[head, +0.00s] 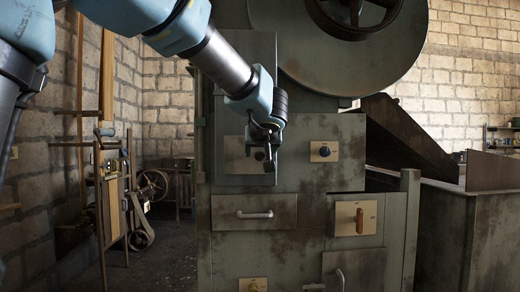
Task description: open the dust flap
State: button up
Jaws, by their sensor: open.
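A grey-green machine cabinet (310,185) fills the middle of the head view. No part is labelled as the dust flap, so I cannot tell for sure which panel it is. A tall, flat grey panel (240,80) stands on the cabinet's upper left front. A low panel with a bar handle (254,213) lies below it, and another handled panel (357,268) sits at the lower right. Both look closed. My gripper (268,160) is open in front of the tall panel's lower part, over a beige plate (233,150). Whether it touches anything is hidden.
A round knob on a plate (323,151) and an orange switch on a plate (358,218) sit right of my gripper. A large wheel (352,15) is above. A dark bin (440,235) stands at the right. Belt machinery (120,195) stands by the left wall.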

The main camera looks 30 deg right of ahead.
jog(key=shift+w+d+f, duration=0.3)
jog(key=shift+w, duration=0.3)
jog(key=shift+c, duration=0.4)
grip_shut()
dwell(0.7)
